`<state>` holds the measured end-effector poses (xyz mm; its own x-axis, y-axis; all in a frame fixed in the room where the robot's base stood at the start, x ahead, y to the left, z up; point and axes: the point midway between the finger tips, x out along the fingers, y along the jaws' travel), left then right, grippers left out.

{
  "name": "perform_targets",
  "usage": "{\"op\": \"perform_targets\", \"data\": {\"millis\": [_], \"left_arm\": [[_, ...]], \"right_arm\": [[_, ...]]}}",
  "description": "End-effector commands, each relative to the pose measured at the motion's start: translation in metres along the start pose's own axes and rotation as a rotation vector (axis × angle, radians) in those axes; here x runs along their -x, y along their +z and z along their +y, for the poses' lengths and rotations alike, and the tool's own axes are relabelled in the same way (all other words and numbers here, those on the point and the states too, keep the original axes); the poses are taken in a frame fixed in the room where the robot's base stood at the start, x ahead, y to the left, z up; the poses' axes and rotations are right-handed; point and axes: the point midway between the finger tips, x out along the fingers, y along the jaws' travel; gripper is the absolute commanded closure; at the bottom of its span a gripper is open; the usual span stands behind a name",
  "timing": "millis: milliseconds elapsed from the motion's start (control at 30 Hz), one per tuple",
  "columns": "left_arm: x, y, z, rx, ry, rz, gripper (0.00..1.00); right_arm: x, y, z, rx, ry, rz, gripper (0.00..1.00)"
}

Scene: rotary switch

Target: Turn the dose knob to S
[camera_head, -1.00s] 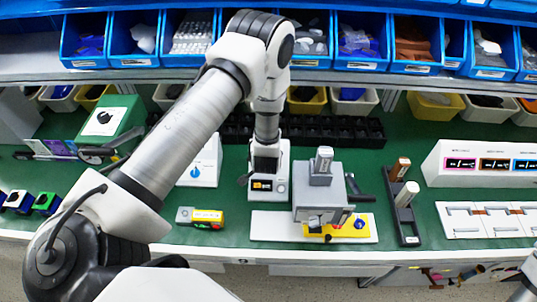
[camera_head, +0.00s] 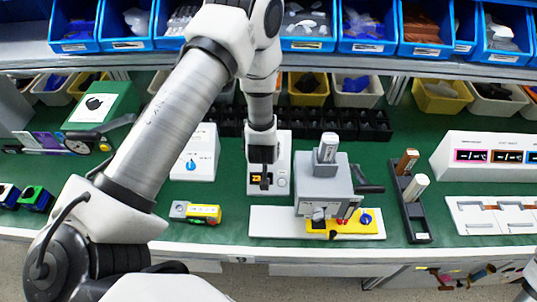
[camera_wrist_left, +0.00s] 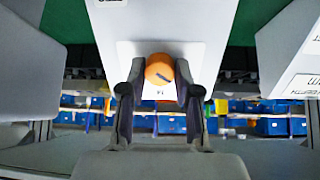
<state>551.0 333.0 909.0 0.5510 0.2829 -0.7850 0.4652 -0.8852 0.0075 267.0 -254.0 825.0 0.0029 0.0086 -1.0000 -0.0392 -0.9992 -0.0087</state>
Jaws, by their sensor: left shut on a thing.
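An orange knob (camera_wrist_left: 159,69) with a dark pointer line sits on a white panel in the left wrist view, with a small mark below it too blurred to read. My left gripper (camera_wrist_left: 158,88) has one finger on each side of the knob and is shut on it. I cannot read a dose label or an S. My right gripper is not in view.
A grey press-like fixture (camera_head: 318,190) on a white and yellow base stands close to the right of the device. A white box with a blue knob (camera_head: 190,164) is to the left. Blue bins (camera_head: 308,30) hang behind.

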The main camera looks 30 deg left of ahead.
Motion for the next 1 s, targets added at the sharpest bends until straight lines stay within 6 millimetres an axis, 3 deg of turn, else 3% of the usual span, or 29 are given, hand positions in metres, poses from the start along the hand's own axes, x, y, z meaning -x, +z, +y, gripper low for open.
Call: {"op": "perform_targets", "data": {"millis": [200,767,800,833,867,1000], "left_arm": [[-0.0018,0.0021,-0.0003,0.091,0.003,0.002,1.00],[-0.0007,0.0014,-0.0005,0.130,0.003,0.003,1.00],[-0.0007,0.0015,-0.0005,0.130,0.003,0.003,0.61],[-0.0007,0.0015,-0.0005,0.130,0.003,0.003,0.51],[-0.0006,0.0014,-0.0004,0.130,0.003,0.004,0.43],[-0.0004,0.0009,-0.0003,0.129,0.004,0.004,0.43]], "right_arm": [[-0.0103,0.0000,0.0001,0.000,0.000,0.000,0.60],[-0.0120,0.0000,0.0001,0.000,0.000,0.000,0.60],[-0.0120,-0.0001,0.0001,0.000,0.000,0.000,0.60],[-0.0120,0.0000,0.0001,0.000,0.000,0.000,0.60],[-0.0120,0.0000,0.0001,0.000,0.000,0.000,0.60],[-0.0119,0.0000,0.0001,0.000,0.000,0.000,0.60]]}}
